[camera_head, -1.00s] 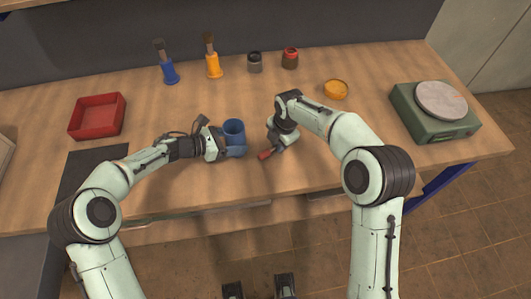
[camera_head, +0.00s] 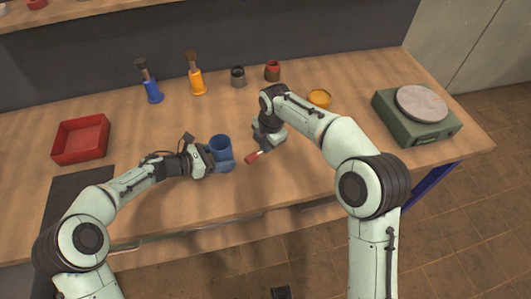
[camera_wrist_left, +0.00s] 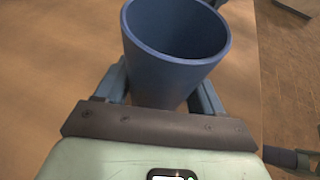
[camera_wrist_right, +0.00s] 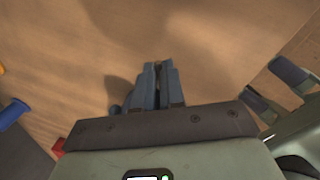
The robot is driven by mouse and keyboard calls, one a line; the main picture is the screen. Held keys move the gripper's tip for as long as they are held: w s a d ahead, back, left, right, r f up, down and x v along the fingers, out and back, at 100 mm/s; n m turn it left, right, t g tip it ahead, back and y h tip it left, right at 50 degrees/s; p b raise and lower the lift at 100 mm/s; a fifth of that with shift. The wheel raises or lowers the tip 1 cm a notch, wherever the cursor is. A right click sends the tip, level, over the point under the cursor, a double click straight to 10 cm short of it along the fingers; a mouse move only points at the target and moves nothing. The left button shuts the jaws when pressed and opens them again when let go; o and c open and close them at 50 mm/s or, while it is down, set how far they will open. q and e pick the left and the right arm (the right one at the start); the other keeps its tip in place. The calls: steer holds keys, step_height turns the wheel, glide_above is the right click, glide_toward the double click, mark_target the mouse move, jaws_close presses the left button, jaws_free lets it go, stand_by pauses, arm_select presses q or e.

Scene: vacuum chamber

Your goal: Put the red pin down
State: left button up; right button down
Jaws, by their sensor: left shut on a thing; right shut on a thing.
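The red pin (camera_head: 253,157) shows in the head view as a short red piece with a pale end, sticking out toward the lower left from my right gripper (camera_head: 264,148). That gripper is shut on it, near the table's middle; whether the pin touches the table is unclear. In the right wrist view my right gripper (camera_wrist_right: 158,85) has its fingers almost together, and I cannot make out the pin there. My left gripper (camera_head: 213,163) is shut on a blue cup (camera_head: 220,145), just left of the pin. The cup (camera_wrist_left: 178,45) shows between the left fingers.
A red tray (camera_head: 81,139) and a dark mat (camera_head: 75,190) lie at left. A blue brush (camera_head: 153,92), an orange brush (camera_head: 196,82) and small pots (camera_head: 238,76) stand along the back. A yellow dish (camera_head: 320,98) and a green scale (camera_head: 415,120) are at right.

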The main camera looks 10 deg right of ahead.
arm_select(q)
steer(key=shift+f, duration=0.15)
arm_select(e)
step_height(320, 180, up, 4)
steer(key=shift+r, duration=0.1)
